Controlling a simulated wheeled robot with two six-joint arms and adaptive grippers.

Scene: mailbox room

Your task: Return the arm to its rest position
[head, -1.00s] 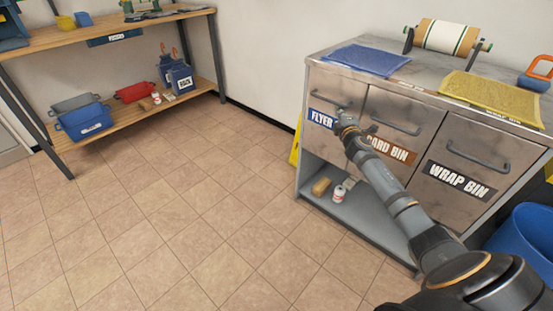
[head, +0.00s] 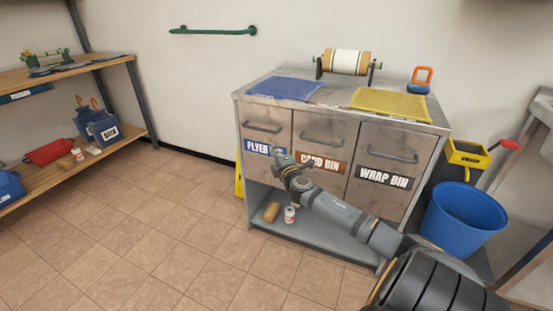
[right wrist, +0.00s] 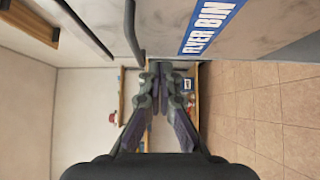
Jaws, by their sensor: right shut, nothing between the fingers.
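My right arm comes in from the lower right of the head view. Its gripper (head: 280,158) is in front of the cabinet (head: 241,130), near the border between the FLYER bin (head: 263,130) and the CORD bin (head: 322,142). In the right wrist view its fingers (right wrist: 162,80) are together with nothing between them. That view is turned sideways, with the FLYER BIN label (right wrist: 208,25) at the top and the shelf beyond the fingertips. All three bin fronts look closed. My left gripper is not in view.
The cabinet top holds a blue mat (head: 285,89), a yellow mat (head: 390,103) and a paper roll (head: 346,62). A blue bucket (head: 465,215) stands at its right. A brown item (head: 271,212) and a white bottle (head: 290,214) are on its lower shelf. The tiled floor (head: 150,230) at left is clear.

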